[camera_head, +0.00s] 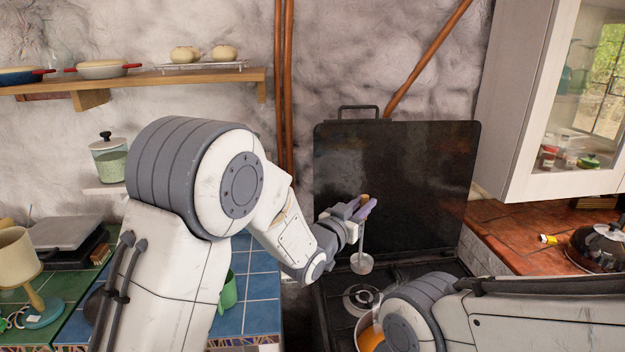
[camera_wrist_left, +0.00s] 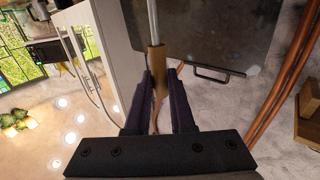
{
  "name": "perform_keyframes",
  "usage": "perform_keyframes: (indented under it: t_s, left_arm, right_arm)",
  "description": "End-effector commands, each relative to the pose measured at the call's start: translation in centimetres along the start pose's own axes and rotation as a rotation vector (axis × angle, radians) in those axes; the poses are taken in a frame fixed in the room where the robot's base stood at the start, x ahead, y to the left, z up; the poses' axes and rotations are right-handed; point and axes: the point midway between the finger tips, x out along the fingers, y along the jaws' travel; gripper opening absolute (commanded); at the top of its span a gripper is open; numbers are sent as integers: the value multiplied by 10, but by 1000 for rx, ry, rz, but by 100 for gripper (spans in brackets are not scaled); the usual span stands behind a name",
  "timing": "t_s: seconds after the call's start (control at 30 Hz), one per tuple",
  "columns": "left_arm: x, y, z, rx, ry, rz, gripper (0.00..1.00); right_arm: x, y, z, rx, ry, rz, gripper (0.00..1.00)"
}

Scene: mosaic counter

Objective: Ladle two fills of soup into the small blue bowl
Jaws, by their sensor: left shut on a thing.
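My left gripper (camera_head: 366,208) is shut on the ladle, above the stove. The ladle (camera_head: 363,262) hangs roughly upright with its round metal bowl at the bottom. In the left wrist view, the gripper (camera_wrist_left: 160,80) has its dark fingers on either side of the ladle's brown handle (camera_wrist_left: 156,60). The pot of orange soup (camera_head: 369,338) sits at the bottom of the head view, partly hidden by my right arm. The ladle's bowl is above and apart from the pot. I cannot tell whether it holds soup. I see no small blue bowl. My right gripper is out of view.
The stove (camera_head: 325,303) has a raised dark lid (camera_head: 395,185) behind the ladle. A green mug (camera_head: 228,291) stands on the blue tiled counter (camera_head: 258,268), partly behind my left arm. A kettle (camera_head: 598,247) is on the red tiles at right, below a white cabinet (camera_head: 520,130).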

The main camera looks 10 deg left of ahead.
Motion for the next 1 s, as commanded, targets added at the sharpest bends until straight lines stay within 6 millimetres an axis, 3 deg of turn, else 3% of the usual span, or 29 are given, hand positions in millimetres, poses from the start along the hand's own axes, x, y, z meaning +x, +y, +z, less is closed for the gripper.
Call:
perform_keyframes:
  t_s: [0.03, 0.1, 0.2, 0.33, 0.5, 0.77, 1.0]
  left_arm:
    - [-10, 26, 9, -2, -3, 82, 0]
    - [-25, 57, 18, -3, -2, 187, 0]
    - [-46, 92, 28, -3, -1, 306, 0]
    - [-66, 120, 37, -3, 1, 405, 0]
    - [-77, 132, 42, -2, 3, 453, 0]
    - [-77, 132, 55, -1, 2, 453, 0]
    - [-77, 132, 78, -1, 2, 452, 0]
  right_arm:
    - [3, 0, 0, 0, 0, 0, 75]
    - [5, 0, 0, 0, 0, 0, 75]
    - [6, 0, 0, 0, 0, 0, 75]
    - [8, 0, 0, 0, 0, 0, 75]
    - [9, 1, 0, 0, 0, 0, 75]
    - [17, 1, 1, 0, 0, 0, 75]
    - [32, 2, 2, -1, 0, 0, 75]
